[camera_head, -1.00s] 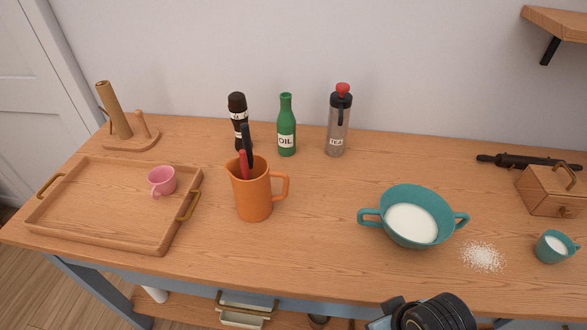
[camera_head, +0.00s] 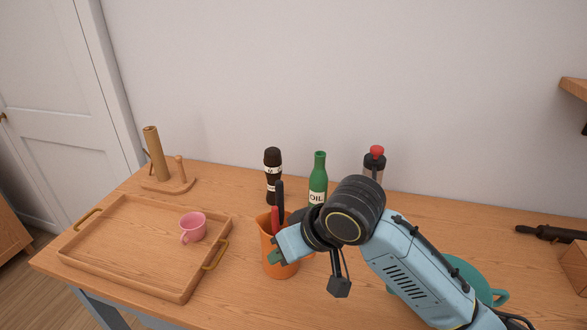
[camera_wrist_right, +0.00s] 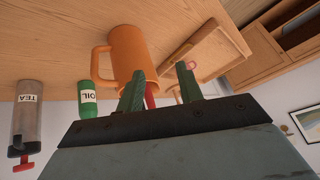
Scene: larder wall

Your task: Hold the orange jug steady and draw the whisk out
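The orange jug (camera_head: 268,232) stands upright on the wooden counter, its right side hidden behind my right arm. A red handle (camera_head: 275,219) and a black handle (camera_head: 280,200) stick out of it; I cannot tell which is the whisk's, as their lower ends are inside the jug. My right gripper (camera_head: 277,256) is in front of the jug in the head view. In the right wrist view the gripper (camera_wrist_right: 160,88) has its green fingers apart with nothing held between them, and the jug (camera_wrist_right: 128,48) shows beyond them. My left gripper is not in view.
A wooden tray (camera_head: 120,262) with a pink cup (camera_head: 193,227) lies left of the jug. A dark grinder (camera_head: 272,165), a green oil bottle (camera_head: 319,175) and a red-topped tea flask (camera_head: 375,160) stand behind. A teal bowl (camera_head: 490,285) is partly hidden by my arm.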

